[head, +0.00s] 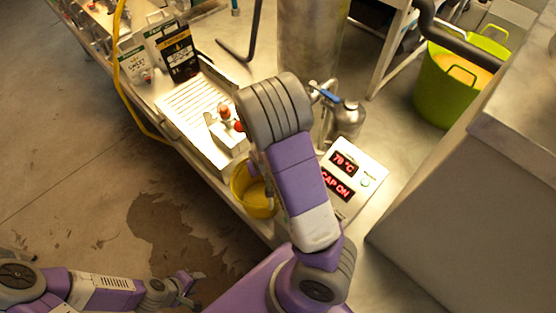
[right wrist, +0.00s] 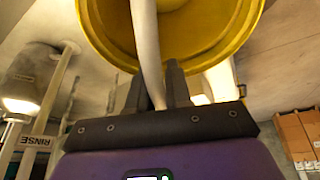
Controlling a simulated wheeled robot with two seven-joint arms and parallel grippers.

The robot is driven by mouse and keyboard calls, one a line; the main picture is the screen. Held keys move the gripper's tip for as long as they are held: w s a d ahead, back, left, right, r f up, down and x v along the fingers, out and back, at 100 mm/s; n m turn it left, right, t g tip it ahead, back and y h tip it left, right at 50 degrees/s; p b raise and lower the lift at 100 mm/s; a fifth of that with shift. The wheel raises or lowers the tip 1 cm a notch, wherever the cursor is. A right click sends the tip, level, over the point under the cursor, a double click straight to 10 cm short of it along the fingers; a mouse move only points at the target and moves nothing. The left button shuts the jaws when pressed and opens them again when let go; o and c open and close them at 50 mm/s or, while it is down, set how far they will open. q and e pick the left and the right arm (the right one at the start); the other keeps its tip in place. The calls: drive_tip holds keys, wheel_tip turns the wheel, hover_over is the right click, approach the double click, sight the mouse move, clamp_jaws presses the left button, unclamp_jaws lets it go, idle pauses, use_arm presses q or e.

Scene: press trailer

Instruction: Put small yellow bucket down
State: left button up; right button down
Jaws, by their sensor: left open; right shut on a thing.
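The small yellow bucket (head: 240,188) shows in the head view at the front edge of the metal bench, partly hidden behind my right arm. In the right wrist view the bucket (right wrist: 205,42) fills the top of the picture, with its pale handle running down between the fingers. My right gripper (right wrist: 158,88) is shut on that handle. It is hidden behind my arm in the head view. I cannot tell whether the bucket touches the bench or hangs. My left gripper (head: 188,287) is open and empty, low over the floor at the bottom left.
A ribbed metal tray (head: 195,105) lies left of my right arm. A display box (head: 352,176) reading 78 °C and CAP ON stands to the right, with a metal canister (head: 346,120) behind it. A yellow hose (head: 119,75) runs along the bench edge. A green tub (head: 447,95) stands farther right.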

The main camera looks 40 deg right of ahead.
drive_tip(key=d+b, duration=0.1)
drive_tip(key=d, duration=0.3)
drive_tip(key=d+b, duration=0.1)
drive_tip(key=shift+w+d+f+b, duration=0.25)
drive_tip(key=shift+w+d+b, duration=0.05)
drive_tip(key=shift+d+b, duration=0.1)
drive_tip(key=shift+f, duration=0.1)
drive_tip(key=c, duration=1.1)
unclamp_jaws()
drive_tip(key=shift+o, duration=0.2)
